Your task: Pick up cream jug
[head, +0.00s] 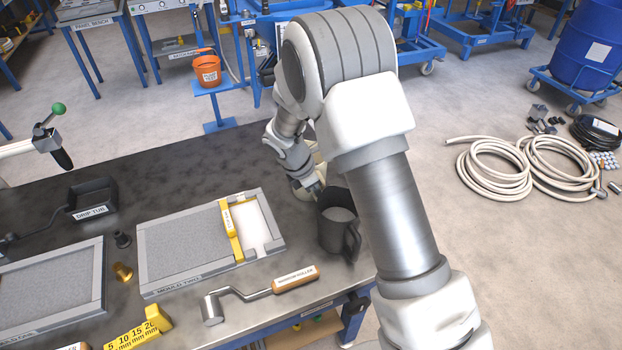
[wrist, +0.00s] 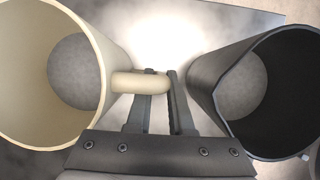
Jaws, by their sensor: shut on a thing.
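The cream jug (wrist: 85,45) is on the left of the wrist view, its round open mouth facing the camera. Its looped handle (wrist: 125,82) reaches right to my gripper (wrist: 160,88), whose two dark fingers are shut on it. A dark grey jug (wrist: 235,70) stands close on the right of the fingers. In the head view this dark jug (head: 336,232) stands near the table's right edge, and my wrist and arm hide most of the cream jug behind it. I cannot tell whether the cream jug is clear of the table.
Mould two (head: 185,245), with a yellow bar (head: 232,232) across it, lies left of the jugs. A roller with a wooden handle (head: 295,279) lies in front. A drip tub (head: 92,198) is at the left. Hoses (head: 495,172) lie on the floor at right.

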